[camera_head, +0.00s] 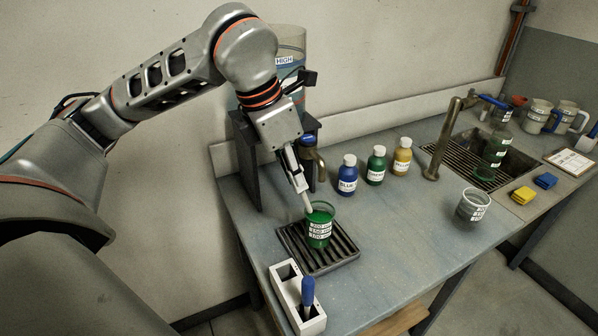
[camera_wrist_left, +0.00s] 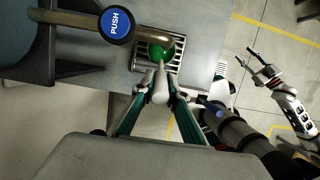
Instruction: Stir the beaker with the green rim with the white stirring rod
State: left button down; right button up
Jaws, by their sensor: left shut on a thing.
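The beaker with the green rim (camera_head: 319,230) stands upright on a slotted drip tray and holds green liquid. My left gripper (camera_head: 301,180) is above it, shut on the white stirring rod (camera_head: 307,203), whose lower end reaches into the beaker's mouth. In the left wrist view, the rod (camera_wrist_left: 160,84) runs from between the fingers of my left gripper (camera_wrist_left: 158,98) toward the green liquid in the beaker (camera_wrist_left: 160,51). The rod's tip is hard to make out. My right gripper (camera_wrist_left: 248,57) shows only in the left wrist view, open and empty, away from the beaker.
A tap with a blue PUSH cap (camera_wrist_left: 115,22) overhangs the tray (camera_head: 345,262). A white holder (camera_head: 285,290) with a blue-handled tool (camera_head: 308,291) stands in front. Blue, green and yellow bottles (camera_head: 376,166) stand behind right. A clear beaker (camera_head: 472,207) stands farther right; the counter between is clear.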

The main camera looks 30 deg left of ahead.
aim_at(310, 211)
pick_arm(q)
jog(key=shift+b+x, duration=0.45)
jog(key=shift+x, duration=0.6)
jog(key=shift+b+x, duration=1.8)
jog(key=shift+x, duration=1.5)
pick_arm(e)
notch_tip(310, 211, down, 6)
jog(key=s, duration=0.1)
pick_arm(q)
jog(key=shift+w, duration=0.1)
pick_arm(e)
jog(key=shift+d, duration=0.15)
